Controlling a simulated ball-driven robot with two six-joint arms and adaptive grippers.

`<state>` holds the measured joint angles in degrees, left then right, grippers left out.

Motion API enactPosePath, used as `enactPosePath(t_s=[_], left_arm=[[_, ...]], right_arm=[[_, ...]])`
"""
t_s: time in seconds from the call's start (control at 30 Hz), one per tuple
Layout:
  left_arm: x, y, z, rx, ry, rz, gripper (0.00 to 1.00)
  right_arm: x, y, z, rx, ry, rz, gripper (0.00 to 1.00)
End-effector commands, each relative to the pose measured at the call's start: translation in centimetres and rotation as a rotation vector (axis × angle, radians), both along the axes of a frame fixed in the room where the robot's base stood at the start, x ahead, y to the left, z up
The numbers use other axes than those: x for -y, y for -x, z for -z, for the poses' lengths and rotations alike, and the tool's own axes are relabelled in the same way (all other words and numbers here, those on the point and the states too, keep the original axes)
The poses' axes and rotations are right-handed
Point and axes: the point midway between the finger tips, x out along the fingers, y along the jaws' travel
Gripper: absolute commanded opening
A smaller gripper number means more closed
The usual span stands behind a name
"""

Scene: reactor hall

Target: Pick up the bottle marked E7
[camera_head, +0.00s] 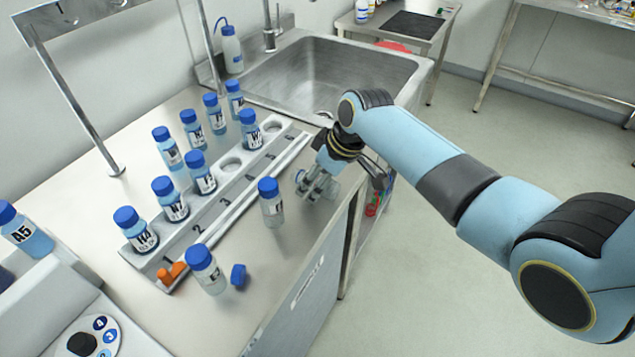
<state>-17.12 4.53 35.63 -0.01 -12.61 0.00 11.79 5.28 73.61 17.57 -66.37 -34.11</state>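A clear bottle with a blue cap (207,272) stands on the bench in front of the rack. Its label seems to start with E; the second character is hard to read. Another clear blue-capped bottle (271,205) stands between the rack and the bench's front edge, its label not legible. My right gripper (308,187) is just to the right of that second bottle, near the bench edge, low over the bench. Its fingers look apart with nothing between them. My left gripper is out of view.
A numbered rack (213,213) holds several blue-capped bottles and has empty holes. A loose blue cap (238,276) and orange pieces (171,273) lie nearby. A bottle marked A5 (27,232) stands left. The sink (318,75) is behind.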

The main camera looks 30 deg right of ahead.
Motion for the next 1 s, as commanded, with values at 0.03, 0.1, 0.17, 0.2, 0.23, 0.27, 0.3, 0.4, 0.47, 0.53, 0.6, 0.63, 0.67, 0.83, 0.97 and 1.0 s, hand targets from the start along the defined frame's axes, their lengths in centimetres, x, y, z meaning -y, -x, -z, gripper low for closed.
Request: enactPosePath(t_s=[0.03,0.1,0.17,0.2,0.23,0.27,0.3,0.4,0.47,0.53,0.6,0.63,0.67,0.83,0.97,1.0], left_arm=[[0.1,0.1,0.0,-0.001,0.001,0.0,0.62],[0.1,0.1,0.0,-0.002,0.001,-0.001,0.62],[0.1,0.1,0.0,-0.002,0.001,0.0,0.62],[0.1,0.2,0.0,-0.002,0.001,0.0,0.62],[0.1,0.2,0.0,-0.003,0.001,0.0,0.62],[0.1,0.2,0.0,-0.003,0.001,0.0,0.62],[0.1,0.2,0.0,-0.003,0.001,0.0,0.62],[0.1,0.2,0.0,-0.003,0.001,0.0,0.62],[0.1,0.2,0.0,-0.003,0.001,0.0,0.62],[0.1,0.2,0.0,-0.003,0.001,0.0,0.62],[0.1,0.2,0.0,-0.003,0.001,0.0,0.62],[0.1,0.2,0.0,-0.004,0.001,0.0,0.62],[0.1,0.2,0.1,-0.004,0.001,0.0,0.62],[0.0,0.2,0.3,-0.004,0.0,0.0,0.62],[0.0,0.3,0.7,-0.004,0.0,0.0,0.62],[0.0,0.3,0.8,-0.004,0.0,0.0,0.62]], right_arm=[[0.0,0.0,0.0,0.0,0.0,0.0,0.58],[0.0,0.0,0.0,0.0,0.0,0.0,0.48],[0.0,0.0,0.0,0.0,0.0,0.0,0.41],[0.0,0.0,0.0,0.0,0.0,0.0,0.35],[0.0,0.0,0.0,0.0,0.0,0.0,0.32],[0.0,0.0,0.0,0.0,0.0,0.0,0.28],[0.0,0.0,0.0,0.0,0.0,0.0,0.22],[0.0,0.0,0.0,0.0,0.0,0.0,0.17],[0.0,0.0,0.0,0.0,0.0,0.0,0.17],[0.0,0.0,0.0,0.0,0.0,0.0,0.17],[0.0,0.0,-0.1,0.0,0.0,0.0,0.17],[0.0,0.0,-0.2,0.0,0.0,0.0,0.17],[0.0,0.0,-0.3,0.0,0.0,0.0,0.17],[0.0,-0.1,-2.0,0.004,0.001,-0.001,0.17],[0.5,0.1,-4.4,0.003,0.003,0.0,0.17],[1.6,0.7,-4.7,0.001,0.007,0.0,0.17]])
